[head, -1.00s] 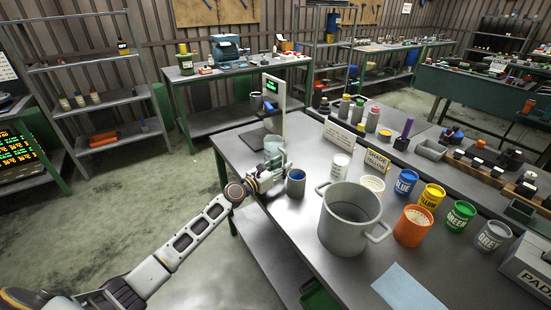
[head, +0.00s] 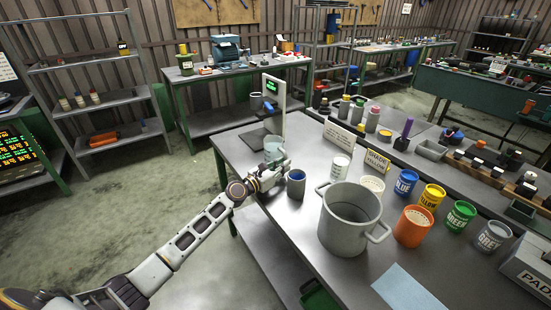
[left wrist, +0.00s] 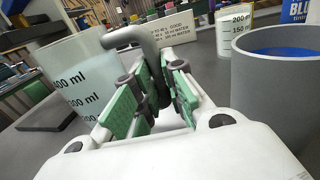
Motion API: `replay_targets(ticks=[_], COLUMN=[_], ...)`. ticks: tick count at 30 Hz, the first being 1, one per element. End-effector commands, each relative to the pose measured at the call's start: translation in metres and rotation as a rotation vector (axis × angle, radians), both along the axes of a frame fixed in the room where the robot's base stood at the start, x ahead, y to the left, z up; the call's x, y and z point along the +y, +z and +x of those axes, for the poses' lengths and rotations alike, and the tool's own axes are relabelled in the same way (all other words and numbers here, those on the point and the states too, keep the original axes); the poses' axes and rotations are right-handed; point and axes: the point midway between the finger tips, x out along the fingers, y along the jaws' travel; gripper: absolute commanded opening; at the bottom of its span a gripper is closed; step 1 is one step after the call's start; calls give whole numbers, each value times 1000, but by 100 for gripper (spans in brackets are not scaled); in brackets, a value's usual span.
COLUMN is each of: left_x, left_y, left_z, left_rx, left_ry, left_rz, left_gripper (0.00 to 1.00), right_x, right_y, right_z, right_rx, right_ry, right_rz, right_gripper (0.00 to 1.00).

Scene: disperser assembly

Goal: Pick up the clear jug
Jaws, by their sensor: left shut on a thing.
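In the left wrist view the jug (left wrist: 82,85) is at the left, translucent, with ml markings and a grey curved handle (left wrist: 147,38). My left gripper (head: 279,166) is at the jug's near side. In the left wrist view its green-padded fingers (left wrist: 152,88) are shut on the handle. The pads hide the lower part of the handle. I cannot tell whether the jug is off its support. My right gripper is not in view.
A grey cup with blue contents (head: 296,184) stands close to the right of my left gripper. The scale post (head: 273,100) rises behind the jug. A large grey pot (head: 350,225) and several colored paint cans stand farther right. A small sign (head: 343,135) is behind.

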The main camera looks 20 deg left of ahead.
Motion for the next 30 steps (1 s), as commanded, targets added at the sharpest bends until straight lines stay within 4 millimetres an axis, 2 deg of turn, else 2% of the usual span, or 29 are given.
replay_targets(ticks=[30], left_x=[0], left_y=[6], left_z=[0], left_rx=[-4], left_ry=[1], left_rz=[0], left_gripper=[0], right_x=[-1], right_y=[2], right_z=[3], right_rx=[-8], right_ry=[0], right_rz=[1], right_gripper=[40])
